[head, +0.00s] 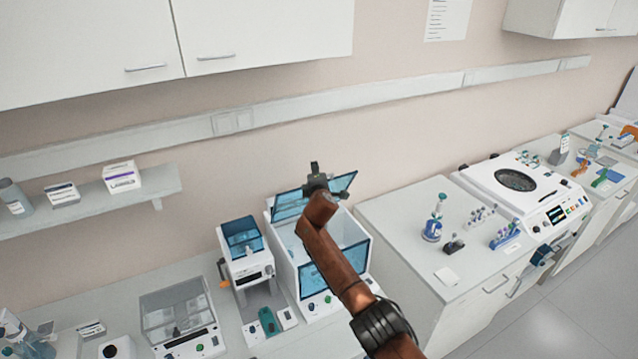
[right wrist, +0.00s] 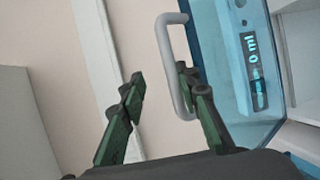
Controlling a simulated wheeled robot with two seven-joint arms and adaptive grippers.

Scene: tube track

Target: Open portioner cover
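The portioner is a white box-shaped machine (head: 290,257) below the wall, with a blue panel (head: 335,272) on its front. Its blue see-through cover (head: 289,207) stands raised and tilted at the back, above the open white top. My right gripper (head: 316,170) is at the cover, partly hiding it. In the right wrist view the cover (right wrist: 222,60) fills the right side, with a grey U-shaped handle (right wrist: 166,62) and "0 ml" text. My right gripper (right wrist: 158,88) is open there; one finger reaches inside the handle loop, the other is outside, apart from the bar. My left gripper is not in view.
A smaller white device with a blue top (head: 243,238) stands close left of the portioner. A clear-covered device (head: 178,310) is further left. A counter (head: 400,215) with tubes and a centrifuge-like machine (head: 520,190) lies right. Wall cabinets (head: 260,30) hang above.

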